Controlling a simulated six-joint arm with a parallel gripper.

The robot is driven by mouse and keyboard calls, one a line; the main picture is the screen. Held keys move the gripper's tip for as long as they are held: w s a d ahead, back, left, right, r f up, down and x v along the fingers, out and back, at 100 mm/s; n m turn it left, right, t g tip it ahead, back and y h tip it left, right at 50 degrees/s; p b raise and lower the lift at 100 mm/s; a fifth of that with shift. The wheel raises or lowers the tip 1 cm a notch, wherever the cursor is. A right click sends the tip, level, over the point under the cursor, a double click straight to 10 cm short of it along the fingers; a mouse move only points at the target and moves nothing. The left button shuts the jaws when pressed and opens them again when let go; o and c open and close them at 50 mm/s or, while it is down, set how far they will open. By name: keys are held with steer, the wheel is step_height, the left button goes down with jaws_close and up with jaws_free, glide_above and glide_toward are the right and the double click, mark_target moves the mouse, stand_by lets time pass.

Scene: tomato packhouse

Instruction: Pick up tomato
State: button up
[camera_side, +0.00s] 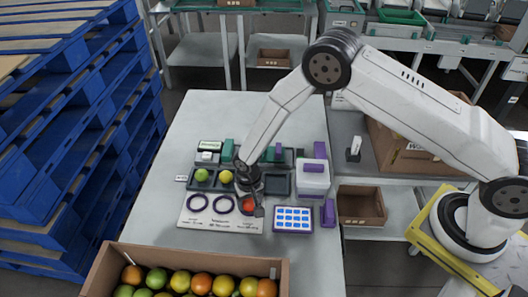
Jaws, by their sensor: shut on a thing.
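A red tomato (248,204) is at the right end of the white board (210,221), by the third purple ring. My gripper (250,198) reaches down over it and is shut on it, hiding part of it. I cannot tell whether the tomato touches the board. A green tomato (201,175) and a yellow tomato (226,177) sit to the left in a dark tray (212,185). An open cardboard box (190,252) at the front holds several tomatoes in green, yellow, orange and red.
A purple-edged panel with blue cells (293,219) lies right of my gripper. A white box with a purple handle (313,178) stands behind it. Green and purple blocks line the tray's back. The far part of the white table (225,112) is clear. Blue pallets (75,130) stand left.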

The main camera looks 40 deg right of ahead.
steer(key=shift+r, duration=0.1)
steer(key=shift+r, duration=0.8)
steer(key=s+d+r, duration=0.3)
steer(key=s+r, duration=0.8)
steer(key=s, duration=0.2)
steer(key=shift+s+d, duration=0.25)
steer(key=shift+d, duration=0.1)
steer(key=w+d+f, duration=0.2)
steer(key=w, duration=0.8)
steer(key=w+d+f, duration=0.2)
steer(key=w, duration=0.7)
steer(key=w+d+f, duration=0.2)
steer(key=w, duration=0.8)
steer(key=shift+w+d+f, duration=0.3)
steer(key=shift+w+d, duration=0.05)
steer(key=shift+w+d+f, duration=0.2)
steer(key=shift+w+d, duration=0.45)
steer(key=shift+d, duration=0.1)
